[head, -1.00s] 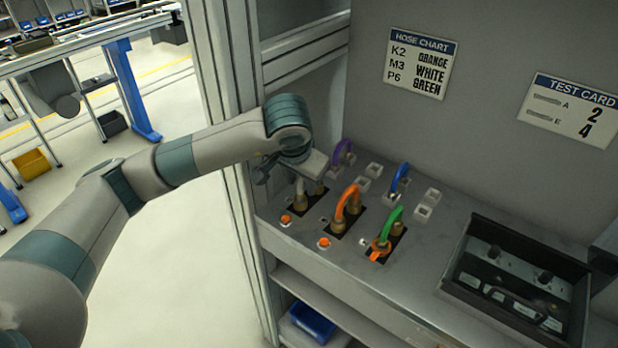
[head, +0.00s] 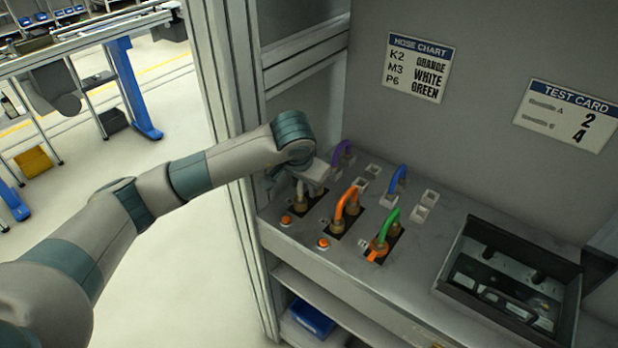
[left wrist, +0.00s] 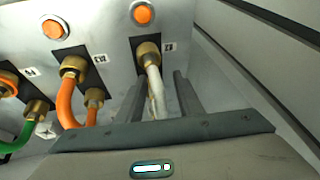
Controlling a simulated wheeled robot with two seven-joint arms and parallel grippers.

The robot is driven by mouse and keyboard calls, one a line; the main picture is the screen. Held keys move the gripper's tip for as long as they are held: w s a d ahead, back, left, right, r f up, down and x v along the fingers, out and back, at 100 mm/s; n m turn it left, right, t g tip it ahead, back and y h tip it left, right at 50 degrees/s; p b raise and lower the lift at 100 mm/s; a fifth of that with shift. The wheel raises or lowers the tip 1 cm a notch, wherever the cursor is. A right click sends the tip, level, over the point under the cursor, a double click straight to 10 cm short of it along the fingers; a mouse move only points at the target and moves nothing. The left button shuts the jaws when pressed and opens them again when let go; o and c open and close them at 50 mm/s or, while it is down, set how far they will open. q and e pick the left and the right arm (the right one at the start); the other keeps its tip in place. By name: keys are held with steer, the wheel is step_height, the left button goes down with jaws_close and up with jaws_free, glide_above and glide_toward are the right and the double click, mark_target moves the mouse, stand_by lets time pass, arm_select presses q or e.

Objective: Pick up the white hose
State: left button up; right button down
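The white hose (head: 300,189) is at the left end of the sloped panel, mostly hidden by my left gripper in the head view. In the left wrist view the white hose (left wrist: 154,82) runs from a brass fitting (left wrist: 148,50) down between my two dark fingers. My left gripper (left wrist: 160,80) is open, with one finger on each side of the hose and a gap visible on the right side. Its far end is hidden behind the gripper body. My right gripper is not in view.
An orange hose (head: 345,201) and a green hose (head: 389,222) stand to the right. Purple (head: 342,150) and blue (head: 398,178) hoses are behind. Orange buttons (head: 286,221) line the front. An open black tray (head: 449,285) is at right. A frame post (head: 232,130) stands left.

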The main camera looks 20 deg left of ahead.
arm_select(q)
steer(key=shift+w+f, duration=0.1)
steer(key=shift+f, duration=0.15)
jaws_close()
steer(key=shift+r, duration=0.2)
stand_by(0.3)
